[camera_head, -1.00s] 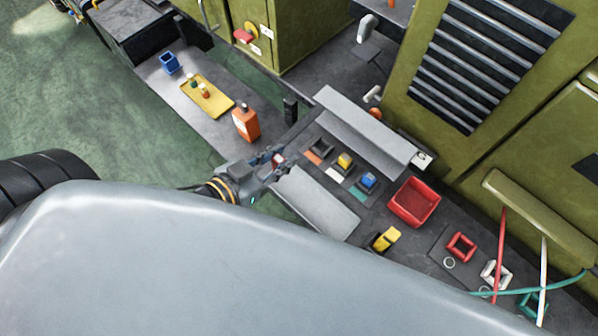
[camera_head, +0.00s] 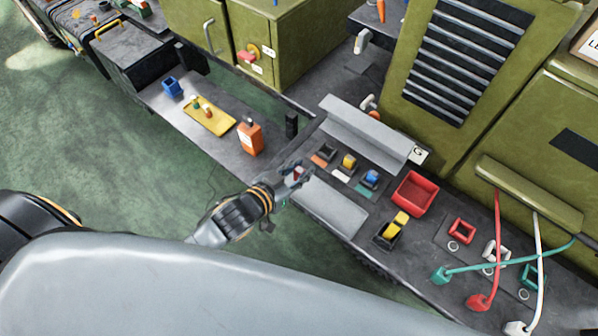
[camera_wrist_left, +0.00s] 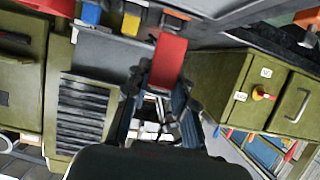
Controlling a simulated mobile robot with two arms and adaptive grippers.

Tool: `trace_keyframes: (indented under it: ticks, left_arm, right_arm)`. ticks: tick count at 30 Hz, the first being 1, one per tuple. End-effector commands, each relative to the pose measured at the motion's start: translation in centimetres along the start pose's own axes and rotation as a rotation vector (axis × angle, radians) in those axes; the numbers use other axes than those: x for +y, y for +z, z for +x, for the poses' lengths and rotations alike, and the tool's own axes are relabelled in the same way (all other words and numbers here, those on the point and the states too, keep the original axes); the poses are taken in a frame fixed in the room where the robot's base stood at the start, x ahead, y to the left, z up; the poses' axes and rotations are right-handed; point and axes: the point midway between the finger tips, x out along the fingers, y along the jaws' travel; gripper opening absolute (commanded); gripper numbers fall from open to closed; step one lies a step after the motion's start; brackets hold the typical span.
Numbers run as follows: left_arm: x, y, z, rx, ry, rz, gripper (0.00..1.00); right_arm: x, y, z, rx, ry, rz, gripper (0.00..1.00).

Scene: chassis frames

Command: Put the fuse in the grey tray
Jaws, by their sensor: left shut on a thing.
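The fuse looks like a red block (camera_wrist_left: 170,58) between my left fingers in the left wrist view. A yellow fuse (camera_head: 348,161) and a blue fuse (camera_head: 371,177) sit in the panel behind. The slot by the orange-red label (camera_head: 321,159) looks empty. I cannot clearly make out a grey tray. My right gripper is not in view.
A red bin (camera_head: 413,194) and a yellow-and-black part (camera_head: 397,226) stand on the bench to the right, with cables farther right. A raised grey flap (camera_head: 365,132) stands behind the fuses.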

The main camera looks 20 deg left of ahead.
Motion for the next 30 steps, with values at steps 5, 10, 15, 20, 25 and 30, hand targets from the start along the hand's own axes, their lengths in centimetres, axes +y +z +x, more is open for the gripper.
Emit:
trace_keyframes:
  ticks: [5,10,15,20,25,30]
  left_arm:
    - [-1.0,1.1,1.6,0.001,0.001,0.001,0.03]
    - [-1.5,2.4,2.6,-0.001,0.0,-0.001,0.03]
    - [-1.5,4.3,3.4,0.0,0.0,-0.001,0.03]
    - [-1.4,4.5,3.4,0.003,0.001,0.0,0.03]
    - [-1.4,4.6,3.5,0.002,0.001,0.0,0.03]
    - [-1.4,4.8,3.5,0.001,0.001,0.0,0.43]
  right_arm:
    - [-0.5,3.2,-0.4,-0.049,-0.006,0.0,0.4]
    - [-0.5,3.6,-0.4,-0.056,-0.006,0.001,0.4]
    - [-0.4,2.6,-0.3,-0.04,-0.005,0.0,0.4]
    - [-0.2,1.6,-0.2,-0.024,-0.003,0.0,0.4]
    - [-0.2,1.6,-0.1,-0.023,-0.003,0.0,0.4]
    - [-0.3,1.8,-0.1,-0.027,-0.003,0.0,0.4]
